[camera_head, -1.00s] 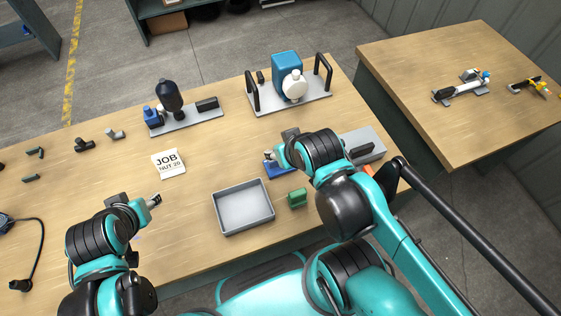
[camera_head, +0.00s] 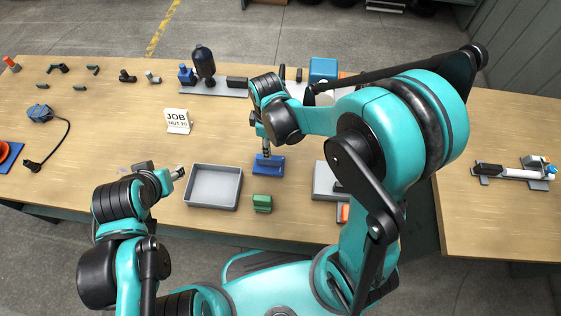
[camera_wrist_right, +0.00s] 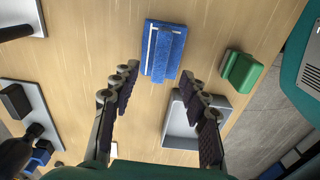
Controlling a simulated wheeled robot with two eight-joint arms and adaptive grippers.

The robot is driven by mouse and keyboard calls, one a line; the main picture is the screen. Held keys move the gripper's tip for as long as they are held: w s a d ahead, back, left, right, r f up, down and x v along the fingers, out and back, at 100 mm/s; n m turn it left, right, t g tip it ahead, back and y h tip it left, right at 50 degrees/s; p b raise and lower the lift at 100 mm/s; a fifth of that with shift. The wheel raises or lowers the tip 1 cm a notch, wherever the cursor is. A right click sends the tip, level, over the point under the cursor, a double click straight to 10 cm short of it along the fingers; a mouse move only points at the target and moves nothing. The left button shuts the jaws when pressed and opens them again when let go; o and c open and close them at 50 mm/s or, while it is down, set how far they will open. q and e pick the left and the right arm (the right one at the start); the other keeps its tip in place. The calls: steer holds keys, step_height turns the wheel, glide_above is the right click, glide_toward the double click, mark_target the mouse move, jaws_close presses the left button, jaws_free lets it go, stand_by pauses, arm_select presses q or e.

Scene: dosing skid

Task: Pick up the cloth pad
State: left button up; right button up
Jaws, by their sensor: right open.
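The cloth pad appears to be the blue, fabric-textured piece (camera_head: 269,167) with a raised strip along its top. It lies on the table right of the grey tray and also shows in the right wrist view (camera_wrist_right: 160,60). My right gripper (camera_head: 265,148) points down just above it. In the right wrist view my right gripper (camera_wrist_right: 158,75) has its fingers spread wide, with the pad beyond and between the tips and nothing held. My left gripper (camera_head: 180,172) is left of the tray, away from the pad; its jaw gap is too small to tell.
The grey tray (camera_head: 189,199) is empty and stands left of the pad. A green block (camera_head: 262,203) lies nearer the table edge. A grey box (camera_head: 324,184) is to the right. The JOB card (camera_head: 178,121) and a bottle stand (camera_head: 213,91) are farther back.

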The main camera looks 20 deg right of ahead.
mark_target(269, 161)
steer(key=shift+f+n, duration=0.3)
steer(key=shift+f, duration=0.15)
steer(key=shift+a+f, duration=0.1)
steer(key=shift+f, duration=0.3)
step_height(269, 161, down, 3)
steer(key=shift+a+r+b, duration=0.1)
steer(key=shift+r+b, duration=0.1)
steer(key=shift+b, duration=0.55)
step_height(269, 161, down, 5)
steer(key=shift+w+r+b, duration=0.1)
steer(key=shift+r+b, duration=0.1)
steer(key=shift+b, duration=0.9)
steer(key=shift+r, duration=0.1)
steer(key=shift+c, duration=0.9)
jaws_close()
